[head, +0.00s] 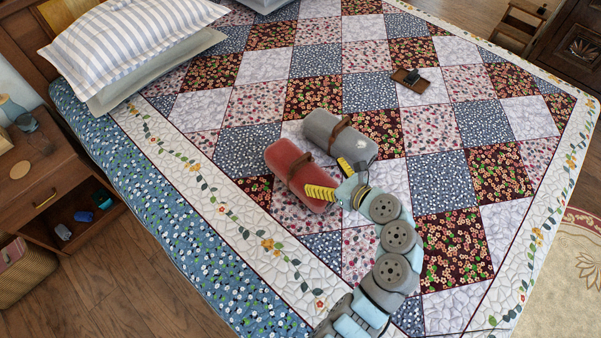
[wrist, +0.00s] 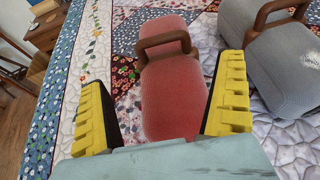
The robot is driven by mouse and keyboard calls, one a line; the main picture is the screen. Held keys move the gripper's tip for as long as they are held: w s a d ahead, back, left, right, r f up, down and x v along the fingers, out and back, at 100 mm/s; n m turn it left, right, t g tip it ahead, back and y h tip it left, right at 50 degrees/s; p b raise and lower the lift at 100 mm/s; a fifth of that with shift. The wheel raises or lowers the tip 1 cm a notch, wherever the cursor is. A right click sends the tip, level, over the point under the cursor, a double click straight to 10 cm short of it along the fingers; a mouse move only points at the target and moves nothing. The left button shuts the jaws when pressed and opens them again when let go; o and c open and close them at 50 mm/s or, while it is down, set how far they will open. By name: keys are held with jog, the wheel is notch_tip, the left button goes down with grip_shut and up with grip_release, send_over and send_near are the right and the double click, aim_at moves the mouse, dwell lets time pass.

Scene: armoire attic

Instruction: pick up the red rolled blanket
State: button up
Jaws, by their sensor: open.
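The red rolled blanket (head: 290,168) lies on the patchwork bed with a brown strap and handle around it. In the wrist view the red rolled blanket (wrist: 172,90) lies lengthwise between my fingers. My gripper (head: 332,180) is at its near right end in the head view. It is open, with one yellow-padded finger on each side of the roll; contact cannot be told. A grey rolled blanket (head: 340,135) with a similar brown handle lies close beside it, just right of my right finger in the wrist view (wrist: 272,60).
A small dark brown object (head: 410,79) lies farther back on the quilt (head: 440,190). A wooden nightstand (head: 50,180) with small items stands left of the bed. The quilt's right side is clear.

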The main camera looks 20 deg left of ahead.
aim_at(301, 161)
jog(key=shift+p+x, duration=0.45)
jog(key=shift+x, duration=4.9)
jog(key=shift+w+d, duration=0.1)
jog(key=shift+d, duration=0.05)
jog(key=c, duration=1)
jog(key=shift+r, duration=0.1)
